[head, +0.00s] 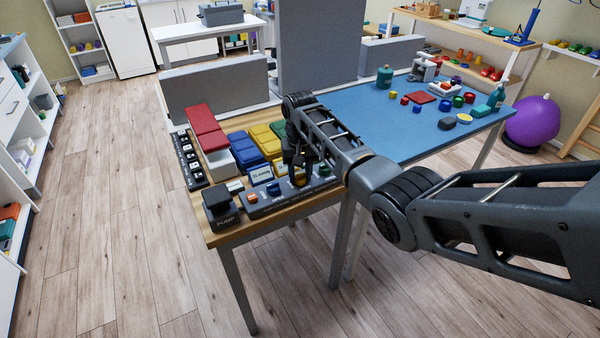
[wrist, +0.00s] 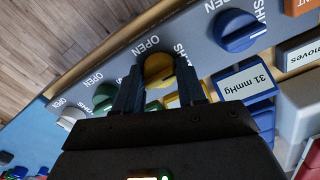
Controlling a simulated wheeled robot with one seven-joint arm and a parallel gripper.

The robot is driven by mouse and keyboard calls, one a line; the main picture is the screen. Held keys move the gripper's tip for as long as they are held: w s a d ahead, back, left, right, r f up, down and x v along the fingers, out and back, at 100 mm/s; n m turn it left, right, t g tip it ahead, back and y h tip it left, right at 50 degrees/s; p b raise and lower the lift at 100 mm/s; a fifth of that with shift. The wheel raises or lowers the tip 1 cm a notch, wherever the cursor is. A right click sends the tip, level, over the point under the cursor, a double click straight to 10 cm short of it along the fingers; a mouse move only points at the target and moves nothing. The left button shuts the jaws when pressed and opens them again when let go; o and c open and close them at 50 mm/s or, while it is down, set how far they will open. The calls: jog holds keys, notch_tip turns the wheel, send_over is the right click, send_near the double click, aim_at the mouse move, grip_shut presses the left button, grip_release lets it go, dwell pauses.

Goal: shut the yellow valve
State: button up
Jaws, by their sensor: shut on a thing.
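The yellow valve (wrist: 158,68) is a round knob on a grey panel, with OPEN and SHUT printed beside it. In the wrist view my gripper (wrist: 160,80) has one finger on each side of the yellow knob and is shut on it. Which label the knob points to is hard to tell. In the head view my gripper (head: 298,178) reaches down to the grey valve strip (head: 262,206) at the table's front edge and hides most of the yellow knob.
A blue knob (wrist: 238,30) sits on one side of the yellow one, a green knob (wrist: 105,97) and a white knob (wrist: 71,116) on the other. A 31 mmHg card (wrist: 245,80) stands behind. A PUMP block (head: 221,207) and coloured cuffs (head: 249,149) crowd the wooden table end.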

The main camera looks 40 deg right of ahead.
aim_at(300, 173)
jog(key=shift+m, duration=0.3)
jog(key=o, duration=1.1)
jog(key=shift+c, duration=0.2)
jog(key=shift+r+b, duration=0.45)
jog(key=shift+r, duration=3.5)
